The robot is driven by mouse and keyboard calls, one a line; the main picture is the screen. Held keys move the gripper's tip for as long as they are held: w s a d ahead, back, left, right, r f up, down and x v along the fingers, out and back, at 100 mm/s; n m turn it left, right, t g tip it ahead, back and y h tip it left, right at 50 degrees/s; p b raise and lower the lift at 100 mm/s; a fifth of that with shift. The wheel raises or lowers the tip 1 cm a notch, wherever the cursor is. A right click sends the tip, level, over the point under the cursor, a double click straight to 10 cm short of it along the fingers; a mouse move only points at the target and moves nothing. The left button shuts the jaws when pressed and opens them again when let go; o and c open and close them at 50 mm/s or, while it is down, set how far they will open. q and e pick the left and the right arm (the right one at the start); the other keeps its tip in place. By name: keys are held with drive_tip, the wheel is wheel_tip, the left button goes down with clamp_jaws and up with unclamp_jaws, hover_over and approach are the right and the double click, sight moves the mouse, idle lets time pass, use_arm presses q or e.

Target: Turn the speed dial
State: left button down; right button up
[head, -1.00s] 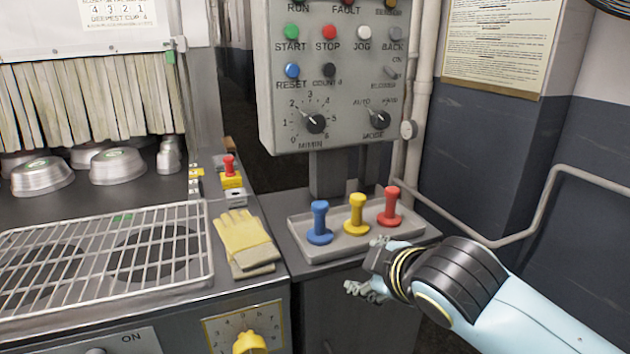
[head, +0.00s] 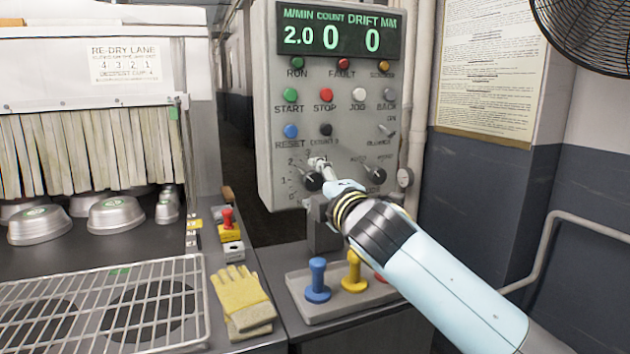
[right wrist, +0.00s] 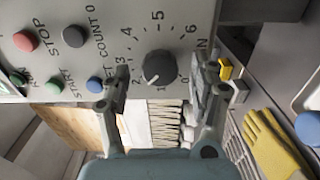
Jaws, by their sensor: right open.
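The speed dial (head: 312,181) is a black round knob on the grey control panel, under the M/MIN scale. It shows whole in the right wrist view (right wrist: 158,67), with numbers around it. The display (head: 338,37) above reads 2.0 under M/MIN. My right gripper (head: 322,169) is in front of the panel at the dial. In the right wrist view its open fingers (right wrist: 163,82) stand on either side of the dial, with nothing between them but the view of the knob. I cannot tell whether they touch it. My left gripper is out of view.
Coloured buttons, such as the red stop button (head: 326,95), are above. Below is a tray (head: 318,311) with blue, yellow and red knobs. Gloves (head: 243,298) lie at its left.

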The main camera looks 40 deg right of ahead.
drive_tip(key=shift+w+d, duration=0.15)
drive_tip(key=shift+w, duration=0.55)
drive_tip(key=c, duration=1.1)
drive_tip(key=shift+c, duration=0.2)
drive_tip(key=shift+m, duration=0.3)
drive_tip(key=m+b, duration=0.1)
drive_tip(key=m, duration=0.3)
drive_tip(key=shift+f, duration=0.15)
drive_tip(key=shift+m+b, duration=0.5)
drive_tip(key=shift+m, duration=1.6)
